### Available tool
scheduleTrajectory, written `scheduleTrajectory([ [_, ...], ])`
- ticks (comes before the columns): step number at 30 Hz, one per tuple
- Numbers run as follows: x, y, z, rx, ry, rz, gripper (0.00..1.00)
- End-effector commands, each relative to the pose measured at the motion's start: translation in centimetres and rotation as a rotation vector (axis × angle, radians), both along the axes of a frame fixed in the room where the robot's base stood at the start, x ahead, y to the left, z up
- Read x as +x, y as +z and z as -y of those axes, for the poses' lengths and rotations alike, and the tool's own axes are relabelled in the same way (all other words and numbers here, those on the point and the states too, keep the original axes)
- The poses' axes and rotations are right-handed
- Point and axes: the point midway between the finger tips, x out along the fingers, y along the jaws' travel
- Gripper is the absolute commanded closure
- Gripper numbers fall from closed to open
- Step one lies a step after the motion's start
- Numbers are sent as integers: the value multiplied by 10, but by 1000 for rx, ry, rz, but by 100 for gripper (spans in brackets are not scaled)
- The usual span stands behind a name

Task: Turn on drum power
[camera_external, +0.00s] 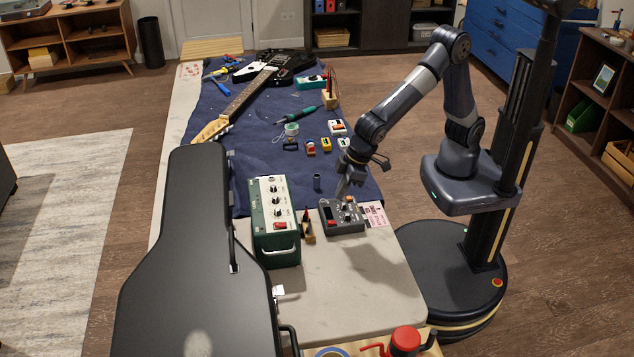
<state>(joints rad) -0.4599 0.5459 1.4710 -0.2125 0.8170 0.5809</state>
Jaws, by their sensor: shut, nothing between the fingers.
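A small dark grey box (346,229) with several knobs and a red button sits on the light bench top, near its right edge. It looks like the drum unit, but no label is readable. My gripper (342,194) points down at the back part of this box, with its fingers shut and empty. The fingertips are close to the box's top; I cannot tell whether they touch it. The red button (332,224) is at the box's front left, apart from my fingertips. Whether the power is on cannot be seen.
A green amplifier (279,247) with knobs and a red switch stands left of the grey box, with a small wooden holder (308,232) between them. A black guitar case (180,240) lies further left. A guitar (245,99) and several pedals lie on the blue cloth behind.

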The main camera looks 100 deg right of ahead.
Motion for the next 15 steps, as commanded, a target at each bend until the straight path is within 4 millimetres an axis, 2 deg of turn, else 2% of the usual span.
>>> scheduleTrajectory([
  [1, 4, -12, 1, -3, -1, -5, 100],
  [6, 15, -44, 0, -2, -1, -4, 100],
  [12, 22, -74, 0, 0, -1, -2, 100],
  [15, 23, -82, 0, -1, 0, -2, 100],
])
